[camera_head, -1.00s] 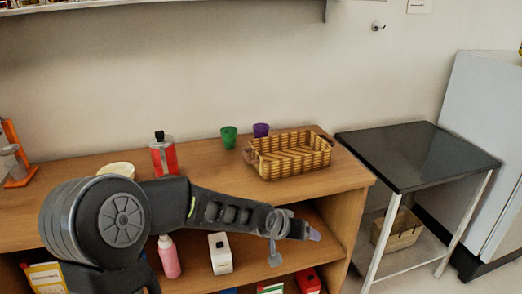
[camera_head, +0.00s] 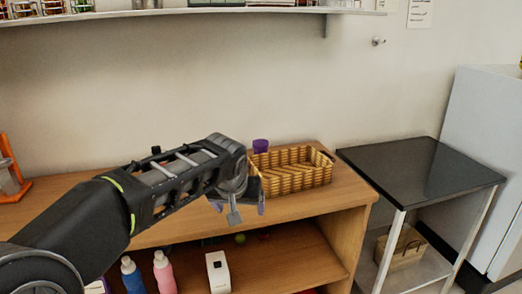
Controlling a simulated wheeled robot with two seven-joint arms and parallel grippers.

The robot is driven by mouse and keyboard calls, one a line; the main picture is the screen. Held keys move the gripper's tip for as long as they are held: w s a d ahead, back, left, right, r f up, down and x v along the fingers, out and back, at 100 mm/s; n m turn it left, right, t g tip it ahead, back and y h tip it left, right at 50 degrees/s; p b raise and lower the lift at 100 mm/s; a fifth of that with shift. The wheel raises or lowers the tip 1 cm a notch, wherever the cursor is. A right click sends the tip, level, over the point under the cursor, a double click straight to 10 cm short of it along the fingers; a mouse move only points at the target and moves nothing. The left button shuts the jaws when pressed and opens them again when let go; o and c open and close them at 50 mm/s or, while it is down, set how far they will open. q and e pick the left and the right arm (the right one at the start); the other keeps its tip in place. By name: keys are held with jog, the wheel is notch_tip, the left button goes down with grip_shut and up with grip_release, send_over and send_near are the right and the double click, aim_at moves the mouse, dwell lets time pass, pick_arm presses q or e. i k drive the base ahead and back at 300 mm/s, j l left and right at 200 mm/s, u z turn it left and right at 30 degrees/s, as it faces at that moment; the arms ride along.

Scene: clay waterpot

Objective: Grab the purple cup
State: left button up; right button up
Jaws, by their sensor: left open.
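The purple cup (camera_head: 260,146) stands on the wooden counter near the wall, just behind the left end of the wicker basket. Its upper part shows; its lower part is hidden by the basket and my gripper. My left gripper (camera_head: 248,208) is in front of and below the cup in the picture, at the counter's front edge beside the basket. It is open, points downward and holds nothing that I can see. The green cup is not visible now; my left arm covers that area. My right gripper is not in view.
The wicker basket (camera_head: 300,172) stands on the counter (camera_head: 345,190) right of my gripper. Bottles (camera_head: 165,272) and a white container (camera_head: 218,272) stand on the lower shelf. A dark-topped side table (camera_head: 420,170) is at the right. A wall shelf (camera_head: 180,15) runs above.

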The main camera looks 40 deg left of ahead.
aim_at(261, 151)
jog(key=i+j, duration=1.05)
jog(key=i, duration=0.2)
